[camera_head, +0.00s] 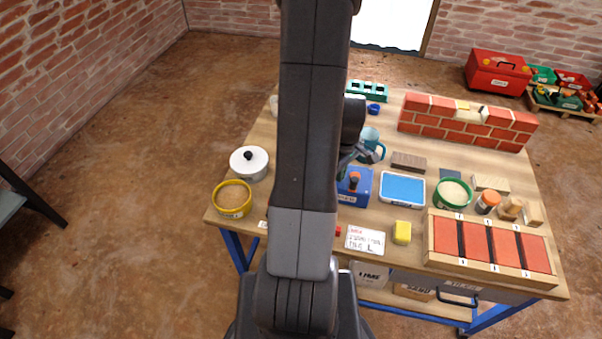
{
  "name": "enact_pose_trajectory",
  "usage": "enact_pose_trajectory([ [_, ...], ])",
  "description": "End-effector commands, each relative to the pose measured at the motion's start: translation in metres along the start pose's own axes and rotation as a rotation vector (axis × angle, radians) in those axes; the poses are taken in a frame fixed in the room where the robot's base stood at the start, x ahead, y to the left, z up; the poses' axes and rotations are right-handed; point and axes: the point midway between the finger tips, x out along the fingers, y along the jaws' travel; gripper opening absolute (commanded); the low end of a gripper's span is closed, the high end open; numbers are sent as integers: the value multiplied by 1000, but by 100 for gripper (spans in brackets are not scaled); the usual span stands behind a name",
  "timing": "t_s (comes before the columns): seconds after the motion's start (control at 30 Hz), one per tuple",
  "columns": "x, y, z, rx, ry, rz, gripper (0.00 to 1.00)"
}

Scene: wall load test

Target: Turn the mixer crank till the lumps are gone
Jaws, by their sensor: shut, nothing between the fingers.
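My own arm stands in front of the middle of the table and hides part of it. My gripper (371,155) shows just right of the arm, small and dark, with its fingers shut and empty. It is beside a light-blue cup-like vessel (370,135), in front of it in the picture; I cannot tell whether they touch.
The wooden table (416,168) holds a brick wall (465,126), a blue-topped tray (402,189), a green bowl (453,193), a yellow sponge (402,232) and a brick frame (490,245).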

Motion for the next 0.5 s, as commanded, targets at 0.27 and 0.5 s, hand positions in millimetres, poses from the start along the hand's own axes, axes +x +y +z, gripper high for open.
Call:
enact_pose_trajectory([
  [0.27, 3, 0, 0, 0, 0, 0, 0],
  [0.5, -1, 0, 0, 0, 0, 0, 0],
])
